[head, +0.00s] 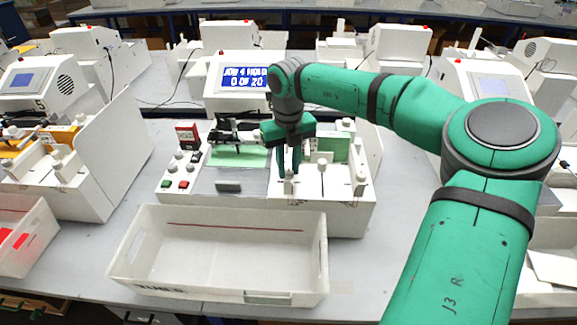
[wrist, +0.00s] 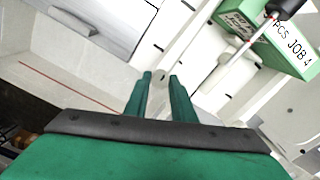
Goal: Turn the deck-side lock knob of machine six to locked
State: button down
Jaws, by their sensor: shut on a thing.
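A white machine with a blue screen (head: 243,76) reading JOB 4 HOLD, 0 OF 20 stands in the middle of the head view; its own number is not readable. My gripper (head: 288,173) points down over the right part of its deck. Its fingers are shut on a small pale knob (head: 289,186). In the wrist view the knob (wrist: 162,76) shows between the green fingertips (wrist: 161,80), with a dark mark on top. Which way it is set is hard to tell. The fingers hide part of its sides.
More pale knobs (head: 322,163) stand to the right on the deck. Coloured buttons (head: 183,184) are at its left. A white tub (head: 215,255) stands in front. A green box (wrist: 262,45) marked JOB 4 is near the gripper. A machine marked 5 (head: 70,190) stands left.

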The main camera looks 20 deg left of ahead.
aim_at(288, 171)
jog(key=c, duration=1.5)
grip_release()
jog(key=shift+r, duration=0.1)
notch_tip(288, 171, up, 11)
jog(key=shift+f, duration=0.2)
